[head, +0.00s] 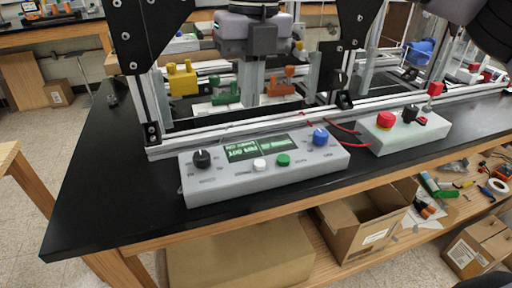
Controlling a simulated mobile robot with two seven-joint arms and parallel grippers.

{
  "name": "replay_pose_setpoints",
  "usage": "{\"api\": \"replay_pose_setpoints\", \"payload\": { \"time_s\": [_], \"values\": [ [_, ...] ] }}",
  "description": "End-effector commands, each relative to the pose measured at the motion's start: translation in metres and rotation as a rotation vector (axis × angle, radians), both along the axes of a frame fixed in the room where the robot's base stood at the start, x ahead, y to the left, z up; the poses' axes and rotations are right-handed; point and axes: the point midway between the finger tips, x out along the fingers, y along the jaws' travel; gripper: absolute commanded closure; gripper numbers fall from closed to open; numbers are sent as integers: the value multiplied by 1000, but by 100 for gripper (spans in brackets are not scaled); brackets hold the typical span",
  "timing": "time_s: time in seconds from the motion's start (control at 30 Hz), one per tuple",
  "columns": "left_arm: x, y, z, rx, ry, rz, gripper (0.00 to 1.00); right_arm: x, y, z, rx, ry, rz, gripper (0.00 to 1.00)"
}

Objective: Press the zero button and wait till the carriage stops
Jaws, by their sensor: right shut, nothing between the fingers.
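A light grey control box (225,186) lies on the near edge of the black bench top. It has a lit green display (262,146) with white text that I cannot read. A black knob (202,159) is at its left and a blue knob (320,136) at its right. A white button (260,164) and a green button (283,160) sit below the display; their labels are too small to read. The purple-grey carriage (254,27) is behind, between black plates. My right gripper (487,28) is partly seen at the top right, shut and apart from the box. My left gripper is out of view.
A second grey box (404,134) with a red button (385,120) and small switches stands to the right, with red wires beside it. An aluminium rail (230,135) runs behind both boxes. Cardboard boxes (365,225) are below the bench. The bench top at left is clear.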

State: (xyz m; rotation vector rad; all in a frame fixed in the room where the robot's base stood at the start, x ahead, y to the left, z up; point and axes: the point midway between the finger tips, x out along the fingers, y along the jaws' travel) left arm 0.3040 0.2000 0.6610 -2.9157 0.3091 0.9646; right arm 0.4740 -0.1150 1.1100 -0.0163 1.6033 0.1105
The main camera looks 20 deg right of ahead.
Motion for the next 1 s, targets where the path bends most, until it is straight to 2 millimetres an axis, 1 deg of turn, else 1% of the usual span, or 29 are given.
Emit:
{"api": "replay_pose_setpoints", "payload": {
  "time_s": [0.03, 0.1, 0.2, 0.57, 0.67, 0.77, 1.0],
  "values": [
    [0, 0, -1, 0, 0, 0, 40, 2, -7, 6, -22, -17, -18, 100],
    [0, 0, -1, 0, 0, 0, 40, 3, -13, 11, -45, -28, -36, 100],
    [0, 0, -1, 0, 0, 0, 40, 4, -17, 14, -59, -35, -47, 100],
    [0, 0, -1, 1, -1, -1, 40, 4, -17, 14, -60, -35, -48, 100],
    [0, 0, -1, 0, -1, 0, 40, 4, -17, 7, -61, -33, -47, 100],
    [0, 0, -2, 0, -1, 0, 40, 3, -18, -7, -61, -32, -47, 100],
    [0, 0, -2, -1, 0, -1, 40, 3, -17, -57, -61, -31, -46, 100]
  ]
}}
